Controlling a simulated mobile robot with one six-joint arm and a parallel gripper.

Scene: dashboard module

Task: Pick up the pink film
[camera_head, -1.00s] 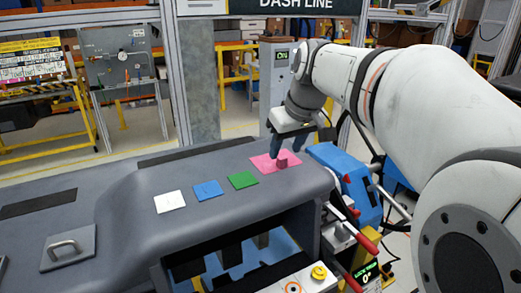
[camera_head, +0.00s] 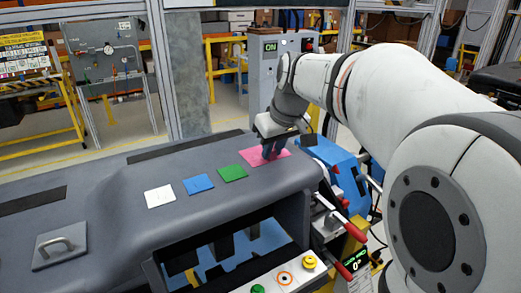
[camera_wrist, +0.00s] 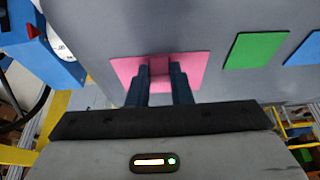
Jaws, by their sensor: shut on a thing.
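The pink film (camera_head: 253,157) is a flat pink square on the grey dashboard top, near its right end. A small raised pink tab stands up from its middle. My gripper (camera_head: 272,149) is over the film with its dark fingers pointing down. In the wrist view, my gripper (camera_wrist: 160,82) is shut on the tab of the pink film (camera_wrist: 127,68), one finger on each side of it. The film looks flat against the dashboard. In the head view the fingers hide most of the tab.
A green square (camera_head: 232,173), a blue square (camera_head: 198,184) and a white square (camera_head: 160,196) lie in a row to the left on the dashboard (camera_head: 120,232). A blue fixture (camera_head: 333,155) with red-handled levers stands just right of the film. A grey handle (camera_head: 60,245) sits at the far left.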

